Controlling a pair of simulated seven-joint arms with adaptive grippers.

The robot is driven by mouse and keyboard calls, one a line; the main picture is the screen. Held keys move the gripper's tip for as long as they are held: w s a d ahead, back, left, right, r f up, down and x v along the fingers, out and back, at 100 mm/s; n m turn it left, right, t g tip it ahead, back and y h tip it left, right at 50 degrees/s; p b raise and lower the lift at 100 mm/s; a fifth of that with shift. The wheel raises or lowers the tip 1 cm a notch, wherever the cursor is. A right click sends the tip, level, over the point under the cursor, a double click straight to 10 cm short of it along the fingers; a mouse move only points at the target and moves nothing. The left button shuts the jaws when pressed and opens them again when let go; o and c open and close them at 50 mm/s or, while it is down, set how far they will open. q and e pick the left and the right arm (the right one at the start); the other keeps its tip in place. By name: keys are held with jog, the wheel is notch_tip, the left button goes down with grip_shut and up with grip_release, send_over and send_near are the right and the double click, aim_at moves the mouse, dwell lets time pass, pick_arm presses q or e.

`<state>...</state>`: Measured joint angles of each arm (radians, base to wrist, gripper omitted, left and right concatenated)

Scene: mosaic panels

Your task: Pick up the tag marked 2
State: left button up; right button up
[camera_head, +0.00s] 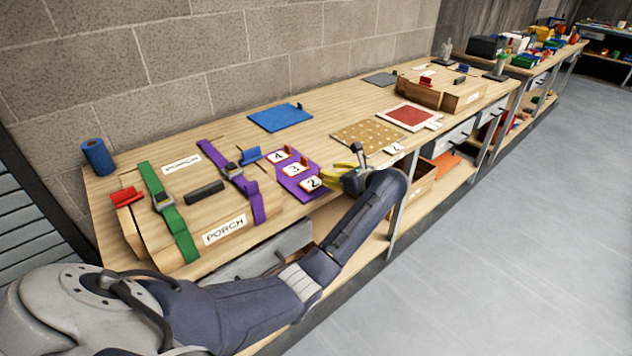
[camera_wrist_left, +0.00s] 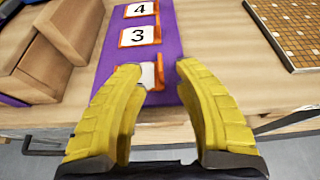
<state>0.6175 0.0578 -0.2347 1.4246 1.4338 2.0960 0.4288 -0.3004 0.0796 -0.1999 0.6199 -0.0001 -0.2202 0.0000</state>
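The tag marked 2 (camera_head: 312,183) is a white card in an orange holder at the near end of a purple mat (camera_head: 287,183). Tags 3 (camera_head: 294,169) and 4 (camera_head: 279,157) stand behind it in a row. My left gripper (camera_head: 338,171) has yellow fingers and is just right of tag 2 in the head view. In the left wrist view the fingers (camera_wrist_left: 158,70) are spread, with tag 2 (camera_wrist_left: 148,76) between and just beyond the tips. Its number is hidden there, and I cannot tell whether a fingertip touches it. My right gripper is not in view.
A wooden box marked PORCH (camera_head: 225,229) with green and purple straps stands left of the mat. A blue mat (camera_head: 280,117) lies behind. The bench's front edge runs close to tag 2.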

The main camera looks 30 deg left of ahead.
aim_at(314, 179)
pick_arm(q)
jog(key=shift+x, duration=2.45)
jog(key=shift+r, duration=0.1)
jog(key=shift+c, duration=0.4)
grip_shut()
